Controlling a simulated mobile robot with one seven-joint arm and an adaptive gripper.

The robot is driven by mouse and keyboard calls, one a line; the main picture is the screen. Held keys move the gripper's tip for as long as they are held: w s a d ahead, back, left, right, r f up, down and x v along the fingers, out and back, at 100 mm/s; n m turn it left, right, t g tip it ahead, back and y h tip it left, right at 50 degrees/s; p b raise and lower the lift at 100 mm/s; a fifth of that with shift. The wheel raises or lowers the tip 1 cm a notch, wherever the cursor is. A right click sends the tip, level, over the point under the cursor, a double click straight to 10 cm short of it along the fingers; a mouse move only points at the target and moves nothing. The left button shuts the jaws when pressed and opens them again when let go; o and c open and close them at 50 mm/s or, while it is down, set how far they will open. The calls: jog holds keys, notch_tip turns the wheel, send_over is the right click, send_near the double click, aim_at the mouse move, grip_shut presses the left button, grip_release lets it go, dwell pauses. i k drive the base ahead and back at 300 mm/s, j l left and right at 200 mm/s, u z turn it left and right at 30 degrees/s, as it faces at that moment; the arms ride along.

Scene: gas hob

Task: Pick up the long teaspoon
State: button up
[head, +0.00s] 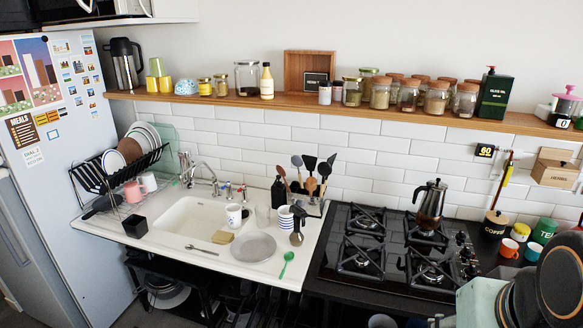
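A slim grey metal utensil (202,250) lies on the front left rim of the white sink unit. It looks like the long teaspoon, but it is too small to be sure of its bowl. A green spoon (286,264) lies on the front edge at the right, beside a grey plate (254,247). Nothing touches the metal utensil. My gripper's fingers cannot be made out. Pale green and black parts at the lower right seem to be my arm, far to the right of both utensils.
A white cup (234,215), a sponge (222,237) and a spray bottle (297,226) stand around the sink basin (185,214). A black box (135,227) stands at the left.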

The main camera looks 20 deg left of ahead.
aim_at(188, 247)
jog(key=j+u, duration=0.2)
jog(key=u, duration=1.3)
